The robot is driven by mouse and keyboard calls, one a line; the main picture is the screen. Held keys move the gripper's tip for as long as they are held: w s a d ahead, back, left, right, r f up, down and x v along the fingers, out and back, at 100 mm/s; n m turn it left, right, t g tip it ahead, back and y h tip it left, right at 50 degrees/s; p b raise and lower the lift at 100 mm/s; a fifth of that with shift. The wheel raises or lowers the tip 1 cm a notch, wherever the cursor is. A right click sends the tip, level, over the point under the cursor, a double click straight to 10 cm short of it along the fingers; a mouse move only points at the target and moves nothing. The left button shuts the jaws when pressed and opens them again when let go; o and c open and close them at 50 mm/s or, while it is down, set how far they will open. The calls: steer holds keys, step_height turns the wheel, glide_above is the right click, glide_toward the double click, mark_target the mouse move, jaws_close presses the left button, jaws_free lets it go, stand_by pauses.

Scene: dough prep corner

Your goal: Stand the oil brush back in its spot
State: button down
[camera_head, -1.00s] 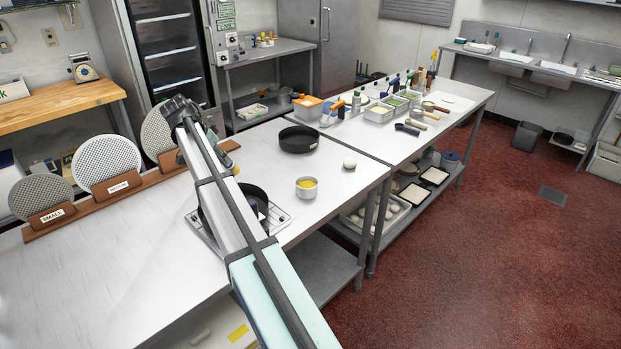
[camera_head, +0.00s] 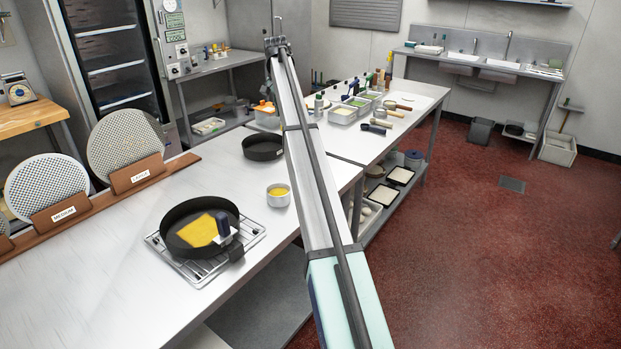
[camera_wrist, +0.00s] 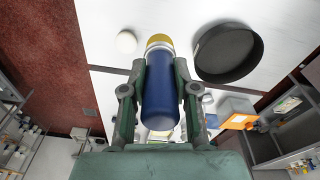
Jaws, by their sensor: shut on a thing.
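In the wrist view my gripper (camera_wrist: 160,72) is shut on a blue cylindrical handle (camera_wrist: 161,100), which I take to be the oil brush. The handle lies between both fingers. Its far end meets a yellow and pale round shape; I cannot tell whether this is brush or the bowl behind it. In the head view my arm runs up the middle, and the gripper and held brush are hidden. A small bowl of yellow liquid (camera_head: 278,195) stands on the near table. I cannot make out the brush's spot.
A dark pan (camera_head: 180,240) with a yellow slab and a blue-and-white item sits on a wire rack (camera_head: 257,229). Containers, bottles and tools crowd the far table.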

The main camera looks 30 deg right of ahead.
steer(key=shift+s+n, duration=0.1)
steer(key=shift+n, duration=0.2)
steer(key=shift+a+y, duration=0.2)
steer(key=shift+y, duration=0.1)
steer(key=shift+s+a+f+g, duration=0.1)
steer(key=shift+a+f+g, duration=0.05)
steer(key=shift+f+g, duration=0.2)
step_height(320, 180, down, 19)
steer(key=p, duration=0.5)
steer(key=shift+f, duration=0.2)
steer(key=shift+f, duration=0.1)
steer(key=c, duration=0.9)
jaws_free()
step_height(320, 180, up, 12)
steer(key=b, duration=0.3)
